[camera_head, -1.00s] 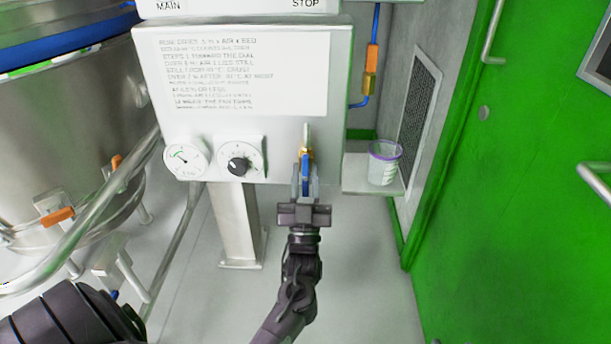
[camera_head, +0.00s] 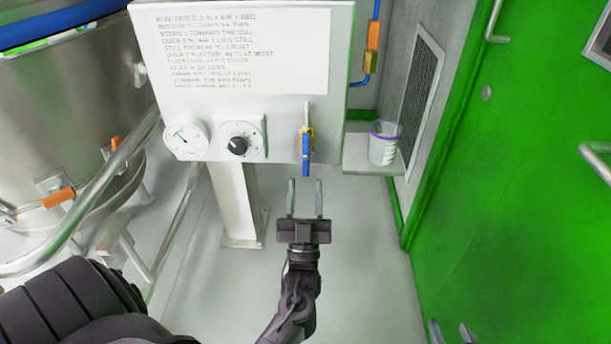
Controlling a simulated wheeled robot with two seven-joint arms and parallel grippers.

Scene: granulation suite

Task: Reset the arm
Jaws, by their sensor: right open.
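My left gripper (camera_head: 305,185) is in the middle of the head view, its two fingers apart and nothing between them. It is just below a small valve with a blue lever (camera_head: 306,160) on the front of a white control panel (camera_head: 280,150); the lever points down and a gap shows between it and the fingertips. Part of my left arm also fills the lower left corner. Of my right gripper (camera_head: 451,333), only two separated fingertips show at the bottom edge; the rest is out of view.
The panel carries a gauge (camera_head: 186,139) and a black knob (camera_head: 237,145) and stands on a steel post (camera_head: 238,205). A steel vessel (camera_head: 60,110) is at left. A clear cup (camera_head: 384,146) sits on a ledge at right, beside a green door (camera_head: 520,220). Grey floor is clear around the post.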

